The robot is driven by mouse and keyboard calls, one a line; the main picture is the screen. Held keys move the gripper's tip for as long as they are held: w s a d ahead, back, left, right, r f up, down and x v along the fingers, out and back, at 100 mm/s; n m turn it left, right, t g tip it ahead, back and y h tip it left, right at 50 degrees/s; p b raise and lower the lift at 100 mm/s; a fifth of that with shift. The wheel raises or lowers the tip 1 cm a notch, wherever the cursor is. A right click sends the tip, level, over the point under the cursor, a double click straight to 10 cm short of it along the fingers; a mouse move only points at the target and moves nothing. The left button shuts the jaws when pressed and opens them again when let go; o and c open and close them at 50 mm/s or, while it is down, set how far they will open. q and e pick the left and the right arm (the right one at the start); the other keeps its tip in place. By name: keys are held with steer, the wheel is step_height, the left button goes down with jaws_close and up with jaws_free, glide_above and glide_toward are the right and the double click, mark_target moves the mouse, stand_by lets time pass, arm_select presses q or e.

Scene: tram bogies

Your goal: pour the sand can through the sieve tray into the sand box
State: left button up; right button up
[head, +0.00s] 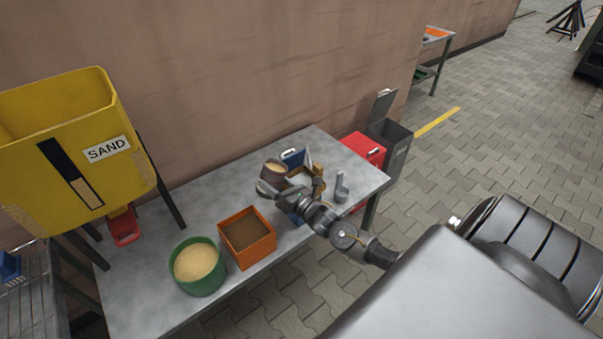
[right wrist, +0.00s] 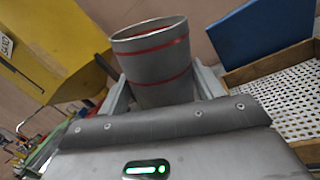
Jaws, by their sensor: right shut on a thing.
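The sand can (head: 276,174) is a grey cylinder with sand showing in its mouth, in the head view. In the right wrist view the can (right wrist: 158,75) has red bands and stands between the fingers. My right gripper (head: 270,186) is shut on it, above the table's back part. The sieve tray (head: 303,177) is just right of the can, partly hidden by my arm. In the right wrist view the sieve tray (right wrist: 285,105) shows a white perforated sheet in a wooden frame. The yellow box (head: 75,150) labelled SAND stands at left. My left gripper is not in view.
On the grey table (head: 160,290) stand a green tub (head: 198,284) of sand and an orange box (head: 246,237) with brown contents. A small grey metal piece (head: 341,187) stands at right. A red case (head: 364,148) and grey bin (head: 397,140) are beyond.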

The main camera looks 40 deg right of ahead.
steer(key=shift+d+m, duration=0.2)
steer(key=shift+m, duration=0.2)
stand_by(0.8)
steer(key=shift+d+r+m+t+h, duration=0.3)
steer(key=shift+d+r+m, duration=0.25)
steer(key=shift+r+m, duration=0.35)
stand_by(1.6)
steer(key=shift+s+d+f+m, duration=0.1)
steer(key=shift+f+m, duration=0.1)
steer(key=shift+m, duration=0.9)
stand_by(1.4)
steer(key=shift+r+m+t+h, duration=0.3)
steer(key=shift+m+t+h, duration=0.15)
steer(key=shift+m, duration=0.35)
stand_by(1.0)
